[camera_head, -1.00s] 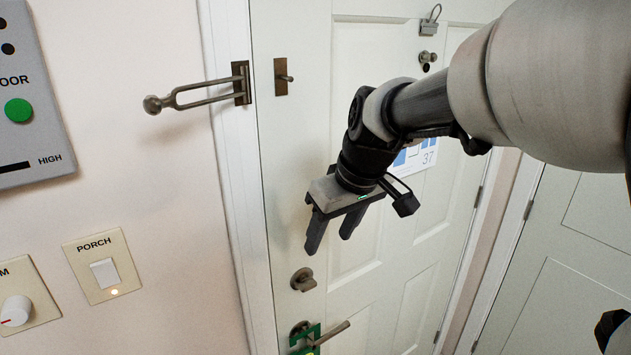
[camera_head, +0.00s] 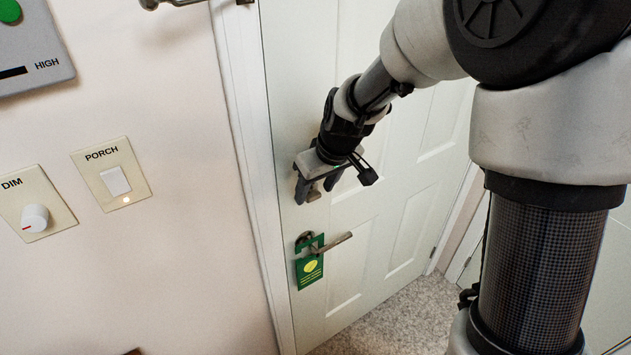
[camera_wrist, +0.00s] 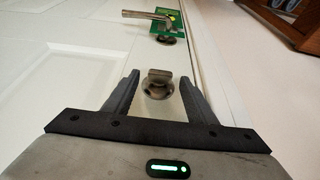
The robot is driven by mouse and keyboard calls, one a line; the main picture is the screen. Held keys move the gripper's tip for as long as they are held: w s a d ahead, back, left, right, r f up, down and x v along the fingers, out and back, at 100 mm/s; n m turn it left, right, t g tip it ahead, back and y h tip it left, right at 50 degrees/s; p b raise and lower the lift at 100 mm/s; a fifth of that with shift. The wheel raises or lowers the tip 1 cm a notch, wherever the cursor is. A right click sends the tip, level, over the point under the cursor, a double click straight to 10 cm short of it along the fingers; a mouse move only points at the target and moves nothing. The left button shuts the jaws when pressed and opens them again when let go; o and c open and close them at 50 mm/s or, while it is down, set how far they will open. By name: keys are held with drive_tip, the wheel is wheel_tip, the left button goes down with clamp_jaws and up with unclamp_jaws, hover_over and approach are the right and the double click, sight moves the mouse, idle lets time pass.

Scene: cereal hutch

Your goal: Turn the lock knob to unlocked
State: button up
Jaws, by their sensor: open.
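The lock knob (camera_wrist: 158,83) is a small metal thumb-turn on a round plate on the white door (camera_head: 345,225). In the wrist view it sits between the two spread fingers of my gripper (camera_wrist: 158,92), a little beyond their tips or level with them; I cannot tell the exact depth. In the head view my gripper (camera_head: 314,188) is at the door just above the lever handle, and the knob (camera_head: 314,194) is mostly hidden behind the fingers. My gripper is open, with a gap on each side of the knob.
The lever handle (camera_head: 332,243) is below the knob, with a green hanger tag (camera_head: 310,270) on it. The wall at left carries a porch switch (camera_head: 115,181) and a dimmer knob (camera_head: 35,217). The door frame (camera_head: 250,150) runs close left of my gripper.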

drive_tip(key=shift+w+f, duration=0.1)
drive_tip(key=shift+f, duration=0.2)
drive_tip(key=c, duration=1.1)
